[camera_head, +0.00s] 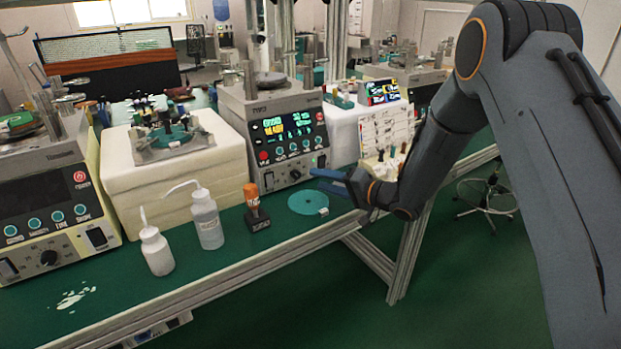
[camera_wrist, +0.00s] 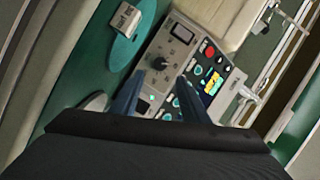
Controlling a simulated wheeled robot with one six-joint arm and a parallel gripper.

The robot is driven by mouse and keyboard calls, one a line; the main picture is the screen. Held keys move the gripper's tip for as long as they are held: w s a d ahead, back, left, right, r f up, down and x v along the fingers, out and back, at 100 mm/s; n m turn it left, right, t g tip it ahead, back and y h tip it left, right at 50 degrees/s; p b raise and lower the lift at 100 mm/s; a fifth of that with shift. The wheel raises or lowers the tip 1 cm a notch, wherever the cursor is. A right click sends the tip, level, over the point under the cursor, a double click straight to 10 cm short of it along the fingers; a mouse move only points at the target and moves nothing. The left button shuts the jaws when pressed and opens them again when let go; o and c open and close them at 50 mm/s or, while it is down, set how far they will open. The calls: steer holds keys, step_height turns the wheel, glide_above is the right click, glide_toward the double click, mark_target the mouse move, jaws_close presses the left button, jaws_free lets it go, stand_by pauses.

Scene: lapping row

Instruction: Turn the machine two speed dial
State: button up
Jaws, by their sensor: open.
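The lapping machine with the lit display (camera_head: 290,125) stands mid-bench in the head view; I cannot read a number on it. Its black speed dial (camera_head: 295,174) is low on the front panel, and it shows in the wrist view (camera_wrist: 159,63) too. My gripper (camera_head: 318,180) is open and empty, with blue fingers, just in front of and to the right of the panel. In the wrist view the dial lies between and just beyond the two fingertips (camera_wrist: 160,77). I cannot tell whether the fingers touch anything.
A teal disc (camera_head: 306,202) lies on the bench below my gripper. An orange-capped bottle (camera_head: 255,207) and two white wash bottles (camera_head: 206,222) (camera_head: 156,252) stand left of it. Another machine (camera_head: 45,200) with its own dial stands at far left. White blocks (camera_head: 170,178) flank the middle machine.

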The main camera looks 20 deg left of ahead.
mark_target(298, 176)
steer(key=n, duration=0.1)
steer(key=a+r+n+t+h+p, duration=0.1)
steer(key=shift+s+a+r+n+p, duration=0.2)
steer(key=shift+s+n+p, duration=0.1)
steer(key=shift+n, duration=0.1)
steer(key=n, duration=0.1)
steer(key=n+p, duration=0.1)
steer(key=t+h, duration=0.1)
steer(key=shift+s+a+r+n, duration=0.25)
steer(key=shift+n, duration=0.15)
steer(key=n+p, duration=0.1)
steer(key=s+n+h+p, duration=0.1)
steer(key=shift+a+r+n+t, duration=0.15)
steer(key=shift+n+t, duration=0.25)
steer(key=s+n+h+p, duration=0.1)
steer(key=n+h, duration=0.1)
steer(key=n, duration=0.1)
steer(key=shift+s, duration=0.2)
steer(key=shift+w+a+f+n+p, duration=0.2)
steer(key=shift+f+n+p, duration=0.1)
steer(key=shift+p+x, duration=0.6)
steer(key=shift+x, duration=2.95)
steer(key=shift+w+d+r, duration=0.1)
steer(key=c, duration=1)
